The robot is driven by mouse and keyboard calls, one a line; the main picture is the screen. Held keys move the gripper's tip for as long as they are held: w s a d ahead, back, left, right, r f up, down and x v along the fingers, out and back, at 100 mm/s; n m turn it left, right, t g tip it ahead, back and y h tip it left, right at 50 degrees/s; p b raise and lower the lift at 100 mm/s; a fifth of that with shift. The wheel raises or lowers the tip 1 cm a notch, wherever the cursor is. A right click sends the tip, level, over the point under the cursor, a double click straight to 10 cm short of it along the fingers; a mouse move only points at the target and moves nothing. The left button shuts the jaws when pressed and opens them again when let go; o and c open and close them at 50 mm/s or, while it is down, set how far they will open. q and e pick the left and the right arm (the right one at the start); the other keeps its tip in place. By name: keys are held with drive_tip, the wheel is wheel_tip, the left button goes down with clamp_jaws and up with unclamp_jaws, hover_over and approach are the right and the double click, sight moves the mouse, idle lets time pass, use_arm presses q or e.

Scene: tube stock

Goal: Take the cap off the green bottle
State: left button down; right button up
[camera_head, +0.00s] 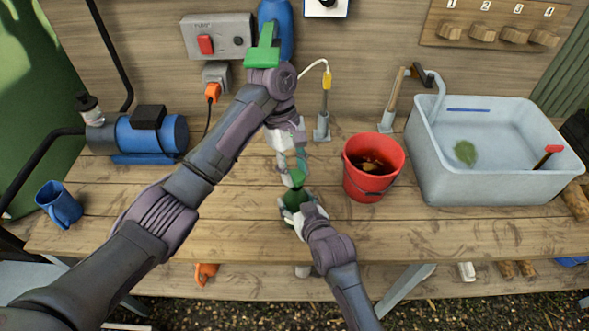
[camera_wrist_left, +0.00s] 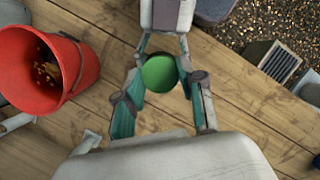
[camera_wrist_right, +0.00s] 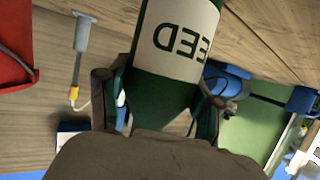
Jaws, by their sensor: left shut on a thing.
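The green bottle (camera_head: 291,201) stands upright near the front middle of the wooden bench. Its body with a pale label shows large in the right wrist view (camera_wrist_right: 165,95). My right gripper (camera_head: 304,212) is shut around the bottle's body from the front, one finger on each side. The green cap (camera_head: 297,178) is at the bottle's top and shows as a round disc in the left wrist view (camera_wrist_left: 159,73). My left gripper (camera_wrist_left: 162,62) comes from above and is shut on the cap. Whether the cap is loose on the neck cannot be told.
A red bucket (camera_head: 371,187) stands right of the bottle. Farther right is a pale sink (camera_head: 480,190). A blue pump (camera_head: 150,136) and a blue mug (camera_head: 60,203) are on the left. Bare bench lies between the mug and the bottle, under my left arm.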

drive_tip(key=o, duration=0.4)
drive_tip(key=shift+o, duration=0.2)
drive_tip(key=shift+r, duration=0.15)
